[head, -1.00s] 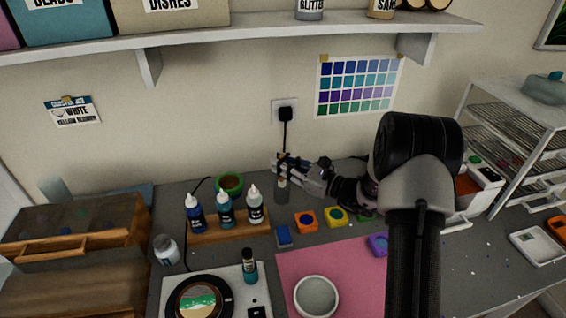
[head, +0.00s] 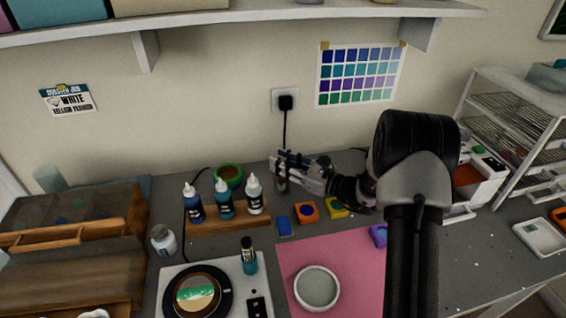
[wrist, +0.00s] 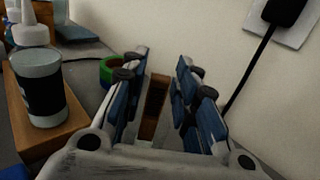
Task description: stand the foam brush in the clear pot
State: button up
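My gripper (head: 285,163) is near the back of the bench, in front of the wall, pointing left. In the wrist view its blue-padded fingers (wrist: 163,88) are drawn close together on either side of an upright brown handle, which looks to be the foam brush (wrist: 154,110). The brush's foam end is hidden.
A black cord (wrist: 255,65) hangs close right of the fingers.

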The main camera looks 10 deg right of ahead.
jog(key=shift+o, duration=1)
jog(key=v, duration=1.2)
